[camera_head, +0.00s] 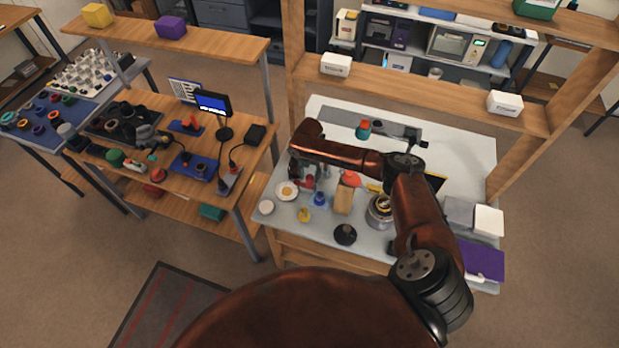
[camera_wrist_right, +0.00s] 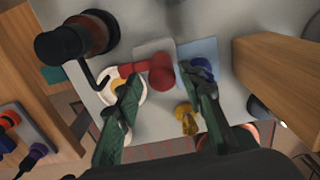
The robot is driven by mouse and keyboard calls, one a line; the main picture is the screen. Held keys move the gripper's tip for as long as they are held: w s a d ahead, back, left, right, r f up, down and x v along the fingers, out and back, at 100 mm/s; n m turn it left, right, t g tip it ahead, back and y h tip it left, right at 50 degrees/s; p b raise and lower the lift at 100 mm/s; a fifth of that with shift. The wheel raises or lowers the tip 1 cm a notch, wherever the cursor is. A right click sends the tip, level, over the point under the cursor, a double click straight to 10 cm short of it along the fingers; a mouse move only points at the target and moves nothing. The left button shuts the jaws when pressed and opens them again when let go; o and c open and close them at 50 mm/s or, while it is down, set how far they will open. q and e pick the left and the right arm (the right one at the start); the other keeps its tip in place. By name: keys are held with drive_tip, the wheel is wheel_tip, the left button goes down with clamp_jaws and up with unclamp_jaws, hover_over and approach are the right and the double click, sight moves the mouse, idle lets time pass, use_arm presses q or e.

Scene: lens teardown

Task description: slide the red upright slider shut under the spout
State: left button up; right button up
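In the right wrist view, the red slider (camera_wrist_right: 133,69) is a short bar with a rounded red knob (camera_wrist_right: 162,73) at its end. It reaches out beside a dark, brownish dispenser (camera_wrist_right: 90,36) with a thin black bent piece. A white dish (camera_wrist_right: 112,93) with a yellow-brown middle lies below the bar. My right gripper (camera_wrist_right: 160,80) is open, its green fingers on either side of the knob, with gaps visible; contact cannot be told. In the head view, my right gripper (camera_head: 304,176) is small at the table's left side, beside the dish (camera_head: 287,190). My left gripper is out of view.
A black round object (camera_head: 345,234) is at the front. The white table's back (camera_head: 460,155) has free room.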

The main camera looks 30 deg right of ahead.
drive_tip(key=shift+w+f, duration=0.1)
drive_tip(key=shift+f, duration=0.8)
drive_tip(key=shift+s+f, duration=0.15)
drive_tip(key=shift+s, duration=0.05)
drive_tip(key=shift+w+d, duration=0.1)
drive_tip(key=c, duration=0.8)
clamp_jaws()
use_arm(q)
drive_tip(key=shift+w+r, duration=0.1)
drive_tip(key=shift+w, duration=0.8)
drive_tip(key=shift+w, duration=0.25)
